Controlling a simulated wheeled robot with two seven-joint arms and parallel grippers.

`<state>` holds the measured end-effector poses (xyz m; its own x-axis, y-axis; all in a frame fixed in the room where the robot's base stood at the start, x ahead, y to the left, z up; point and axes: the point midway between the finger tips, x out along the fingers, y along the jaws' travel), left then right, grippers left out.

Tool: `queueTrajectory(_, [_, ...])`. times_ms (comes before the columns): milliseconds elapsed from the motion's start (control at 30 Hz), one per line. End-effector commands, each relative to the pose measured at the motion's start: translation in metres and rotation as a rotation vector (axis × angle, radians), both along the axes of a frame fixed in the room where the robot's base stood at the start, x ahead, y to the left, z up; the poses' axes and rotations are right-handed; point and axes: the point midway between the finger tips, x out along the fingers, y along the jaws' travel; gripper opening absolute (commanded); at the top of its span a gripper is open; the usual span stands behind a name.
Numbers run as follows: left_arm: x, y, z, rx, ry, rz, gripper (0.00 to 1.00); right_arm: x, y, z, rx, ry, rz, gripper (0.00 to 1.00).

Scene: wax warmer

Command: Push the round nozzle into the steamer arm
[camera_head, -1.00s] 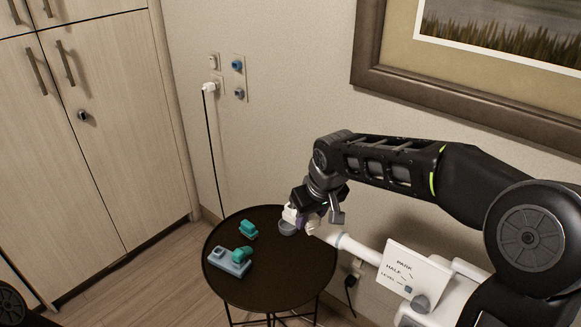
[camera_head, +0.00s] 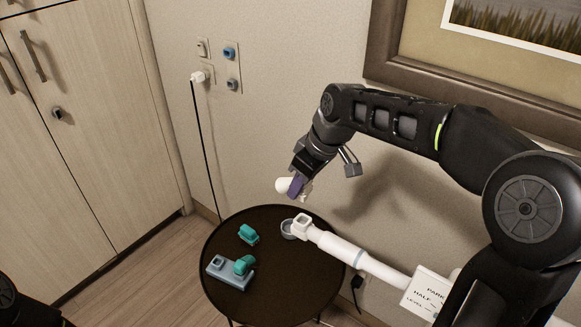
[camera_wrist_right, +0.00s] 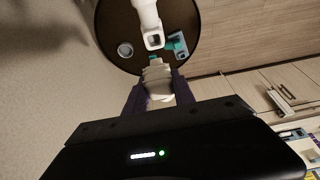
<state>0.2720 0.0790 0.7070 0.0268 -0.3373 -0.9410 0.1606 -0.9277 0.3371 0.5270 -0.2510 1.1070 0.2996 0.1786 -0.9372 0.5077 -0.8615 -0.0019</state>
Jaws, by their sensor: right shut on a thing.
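The nozzle also shows between the dark fingers in the wrist view (camera_wrist_right: 157,74). My left gripper is out of view.
The dark round table (camera_head: 270,218) bears a grey cup (camera_head: 288,230) beside the arm's end, a teal piece (camera_head: 248,233), and a blue-grey block (camera_head: 229,272) with another teal piece (camera_head: 243,264). A labelled white plate (camera_head: 427,293) stands near the arm's right end. The wall is behind.

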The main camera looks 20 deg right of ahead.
Motion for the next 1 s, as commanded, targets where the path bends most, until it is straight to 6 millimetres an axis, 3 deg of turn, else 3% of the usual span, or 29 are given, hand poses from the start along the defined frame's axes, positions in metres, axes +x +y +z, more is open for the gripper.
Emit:
queueTrajectory(533, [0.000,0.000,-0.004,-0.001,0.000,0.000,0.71,-0.001,0.000,-0.003,0.001,-0.001,0.000,0.00])
queueTrajectory(1000, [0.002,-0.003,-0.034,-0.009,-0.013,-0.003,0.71,-0.002,-0.001,-0.043,0.001,-0.001,-0.001,0.00])
